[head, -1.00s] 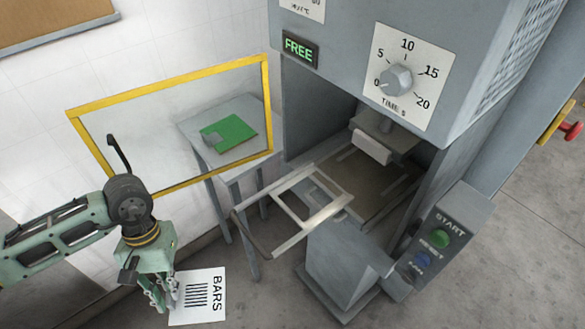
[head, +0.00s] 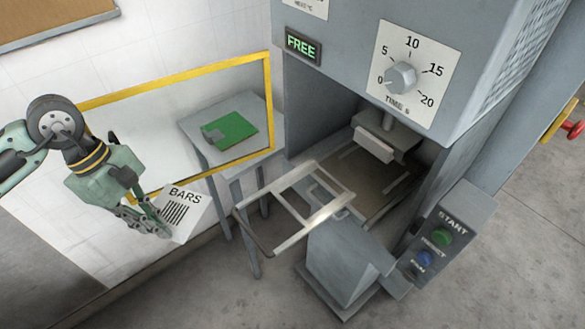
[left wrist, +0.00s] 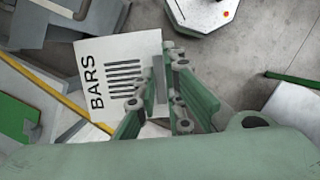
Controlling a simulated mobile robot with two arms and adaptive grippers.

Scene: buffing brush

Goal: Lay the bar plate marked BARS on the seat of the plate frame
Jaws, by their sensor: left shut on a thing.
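My left gripper (head: 150,222) is shut on the white bar plate (head: 187,203), holding it by one edge in the air at the left of the head view. The plate is tilted and bears the word BARS and several black bars. It also shows in the left wrist view (left wrist: 118,62), with the gripper fingers (left wrist: 160,95) at its edge. The plate frame (head: 292,212) is a pale metal frame sticking out from the machine, to the right of the plate and apart from it. Its open seat (head: 312,197) looks empty. My right gripper is not in view.
A yellow-edged clear panel (head: 180,72) stands behind my left arm. A small grey table (head: 190,125) carries a green plate (head: 232,130). The grey machine (head: 340,65) shows FREE. A button box (head: 460,215) stands at its right front.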

